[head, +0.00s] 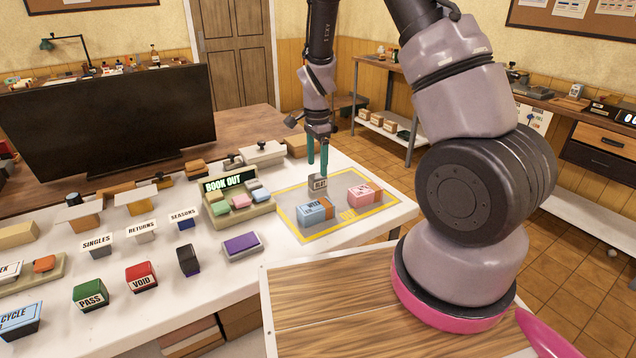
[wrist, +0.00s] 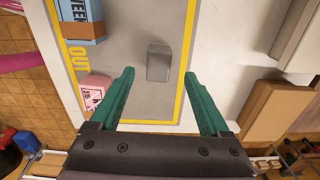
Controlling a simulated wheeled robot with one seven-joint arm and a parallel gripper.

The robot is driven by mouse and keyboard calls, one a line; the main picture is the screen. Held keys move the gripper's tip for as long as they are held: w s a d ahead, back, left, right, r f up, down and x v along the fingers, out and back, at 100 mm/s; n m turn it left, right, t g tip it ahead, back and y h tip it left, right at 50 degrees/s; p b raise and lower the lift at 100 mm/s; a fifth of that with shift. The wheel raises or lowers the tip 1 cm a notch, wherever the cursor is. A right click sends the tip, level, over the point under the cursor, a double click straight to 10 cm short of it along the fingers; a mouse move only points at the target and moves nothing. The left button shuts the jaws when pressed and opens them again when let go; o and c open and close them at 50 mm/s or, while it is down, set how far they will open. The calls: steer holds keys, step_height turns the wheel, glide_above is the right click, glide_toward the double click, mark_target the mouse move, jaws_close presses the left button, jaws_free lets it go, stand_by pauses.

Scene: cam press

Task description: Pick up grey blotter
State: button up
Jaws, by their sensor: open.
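A small grey block (head: 318,185), which fits the grey blotter, stands on the grey mat with a yellow border (head: 290,197). Its near face bears a small dark-lettered label. In the wrist view the block (wrist: 159,62) shows from above as a plain rounded grey rectangle. My gripper (head: 317,169) points down just above it in the head view, its green fingers spread. In the wrist view the gripper (wrist: 158,72) has a fingertip on either side of the block, with clear gaps. Nothing is held.
A blue block (head: 315,210) and a pink block (head: 365,194) share the mat, near and right of the grey block. The BOOK OUT rack (head: 238,205) stands to the left, with a purple-topped pad (head: 242,246) in front.

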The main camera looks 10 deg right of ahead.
mark_target(317, 175)
steer(key=shift+s+f, duration=0.1)
steer(key=shift+f, duration=2.6)
jaws_close()
